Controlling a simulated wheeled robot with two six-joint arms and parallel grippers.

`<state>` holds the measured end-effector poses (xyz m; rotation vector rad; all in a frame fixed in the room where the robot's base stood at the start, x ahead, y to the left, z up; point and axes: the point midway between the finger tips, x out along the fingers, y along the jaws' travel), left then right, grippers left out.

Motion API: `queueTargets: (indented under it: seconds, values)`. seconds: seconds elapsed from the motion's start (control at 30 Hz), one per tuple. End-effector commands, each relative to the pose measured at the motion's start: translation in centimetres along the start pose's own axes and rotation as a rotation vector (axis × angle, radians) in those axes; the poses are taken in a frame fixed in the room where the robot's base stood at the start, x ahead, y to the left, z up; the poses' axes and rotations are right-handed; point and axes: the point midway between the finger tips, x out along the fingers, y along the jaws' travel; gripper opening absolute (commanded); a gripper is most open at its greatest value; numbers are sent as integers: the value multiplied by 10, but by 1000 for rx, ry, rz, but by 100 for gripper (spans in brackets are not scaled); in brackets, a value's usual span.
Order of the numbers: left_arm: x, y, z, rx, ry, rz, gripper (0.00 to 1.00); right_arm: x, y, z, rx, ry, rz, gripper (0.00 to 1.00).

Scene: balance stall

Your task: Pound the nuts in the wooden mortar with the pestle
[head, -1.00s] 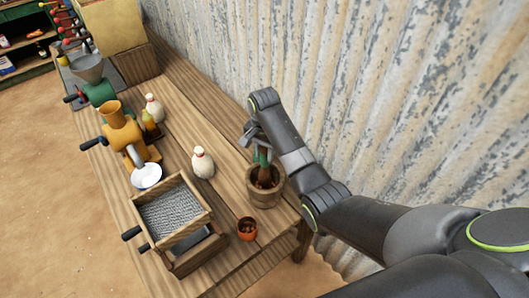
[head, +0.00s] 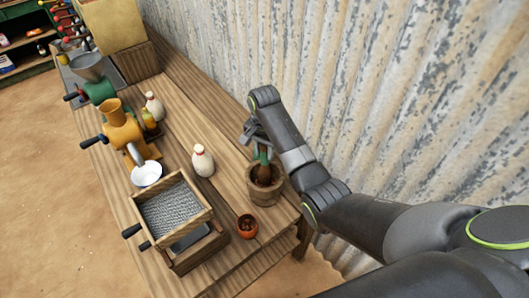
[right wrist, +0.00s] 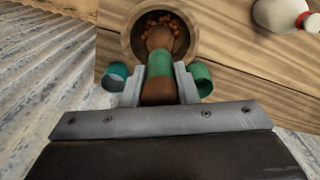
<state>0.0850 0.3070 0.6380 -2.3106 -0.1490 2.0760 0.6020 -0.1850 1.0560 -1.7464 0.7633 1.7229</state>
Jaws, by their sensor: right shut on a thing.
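The wooden mortar (head: 265,190) stands on the table near its right end, beside the corrugated wall. In the right wrist view the mortar (right wrist: 131,38) shows brown nuts (right wrist: 176,21) inside. The pestle (right wrist: 160,62) is brown with a green band. My right gripper (right wrist: 159,85) is shut on the pestle around its green band. The pestle's lower end is in or over the mortar's mouth; whether it touches the nuts I cannot tell. In the head view my right gripper (head: 262,150) is above the mortar. My left gripper is not in view.
A small orange bowl (head: 247,226) with brown contents sits just in front of the mortar. A white bottle (head: 203,161) stands to the left. A wooden box with a grey mesh top (head: 172,212), a white bowl (head: 147,174) and an orange grinder (head: 122,133) stand further left.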

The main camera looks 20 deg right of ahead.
Motion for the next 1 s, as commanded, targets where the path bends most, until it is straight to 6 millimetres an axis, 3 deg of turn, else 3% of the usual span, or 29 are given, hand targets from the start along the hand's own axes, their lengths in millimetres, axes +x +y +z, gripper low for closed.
queueTargets:
  seconds: [0.27,0.53,0.77,0.93,1.0]
  values:
    - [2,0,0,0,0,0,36,5,0,0,0,0,0,0]
    - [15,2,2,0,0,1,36,40,0,0,0,1,1,0]
    - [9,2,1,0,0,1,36,31,0,0,0,2,-1,0]
    - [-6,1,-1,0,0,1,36,11,0,0,0,2,-1,0]
    - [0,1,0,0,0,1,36,7,-1,-1,0,3,-3,0]
